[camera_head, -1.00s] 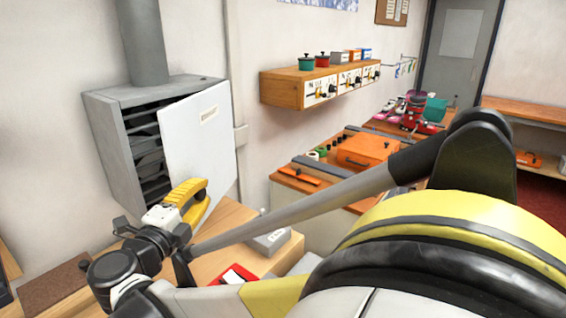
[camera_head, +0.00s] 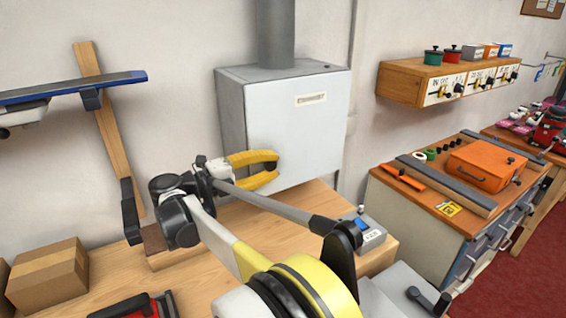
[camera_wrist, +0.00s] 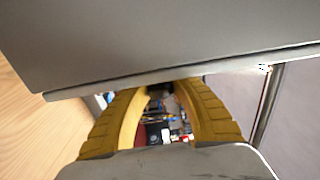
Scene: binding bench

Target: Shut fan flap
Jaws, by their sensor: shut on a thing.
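The fan flap (camera_head: 313,128) is a pale panel with a small label, on the front of a grey fan box (camera_head: 232,115). It looks closed or nearly so against the box; no opening shows from here. My yellow gripper (camera_head: 273,168) is at the lower front of the flap, its fingers shut on a small dark part there, seemingly its knob. In the wrist view my gripper (camera_wrist: 162,88) reaches up to the edge of a grey panel (camera_wrist: 150,40). The tips and the exact hold are partly hidden there.
The box stands above a wooden bench (camera_head: 305,207) with a small grey device (camera_head: 370,238) at its right. A cardboard box (camera_head: 48,275) and a blue-edged bar (camera_head: 70,88) are to the left. An orange case (camera_head: 485,167) lies on the right-hand cabinet.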

